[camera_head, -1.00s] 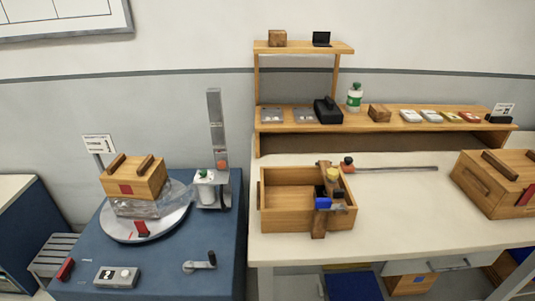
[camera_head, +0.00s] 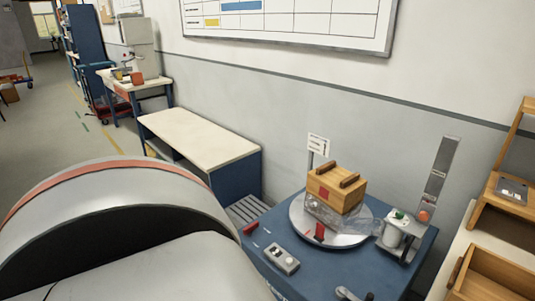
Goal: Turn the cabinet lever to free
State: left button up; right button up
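A blue cabinet (camera_head: 270,265) stands at lower right with a round turntable (camera_head: 297,222) on its top. A small red lever-like piece (camera_head: 319,232) stands at the turntable's front edge. A red block (camera_head: 250,228) sits at the cabinet's left edge. A dark-knobbed crank handle (camera_head: 346,293) is at the front, partly cut off by the frame's bottom. I cannot tell which of these is the cabinet lever, or its setting. Neither of my grippers is in view.
A wooden box (camera_head: 337,187) rests over a clear base on the turntable. A grey box with knobs (camera_head: 282,259) lies in front. An empty-topped bench (camera_head: 200,137) is behind left. My own arm fills the lower left.

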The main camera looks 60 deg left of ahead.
aim_at(246, 231)
jog(key=u, duration=2.05)
jog(key=j+z, duration=0.1)
jog(key=z, duration=0.65)
jog(key=i+j+z, duration=0.1)
jog(key=j+z, duration=0.2)
jog(key=j, duration=0.15)
jog(key=j+z, duration=0.45)
jog(key=j, duration=0.65)
jog(key=k+j, duration=0.1)
jog(key=j, duration=0.65)
jog(key=i+z, duration=0.05)
